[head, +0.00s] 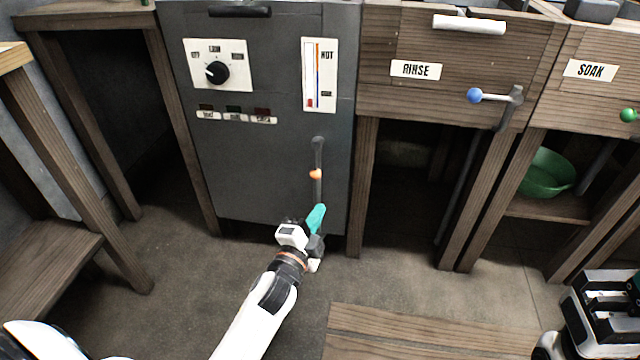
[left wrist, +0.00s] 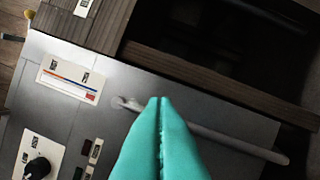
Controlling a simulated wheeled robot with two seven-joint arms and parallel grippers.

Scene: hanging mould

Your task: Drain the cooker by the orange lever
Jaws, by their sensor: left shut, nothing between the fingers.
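The cooker (head: 265,165) is a dark grey panel with a dial, a HOT gauge and small labels. On its lower right, a grey bar with an orange knob (head: 315,174) hangs straight down. My left gripper (head: 318,212) has teal fingers, shut and empty, just below the orange knob. I cannot tell whether they touch the bar. In the left wrist view the closed fingers (left wrist: 160,105) lie over part of a long grey bar (left wrist: 235,143); the orange knob does not show there. My right gripper (head: 634,284) is cut off at the right edge, its fingers mostly hidden.
To the right stand wooden tanks with a RINSE sign (head: 415,69) and a SOAK sign (head: 590,69). A blue-knobbed lever (head: 475,95) is on the rinse tank. A green bowl (head: 546,172) sits on a shelf. A wooden bench top (head: 430,340) lies in front. Wooden posts flank the cooker.

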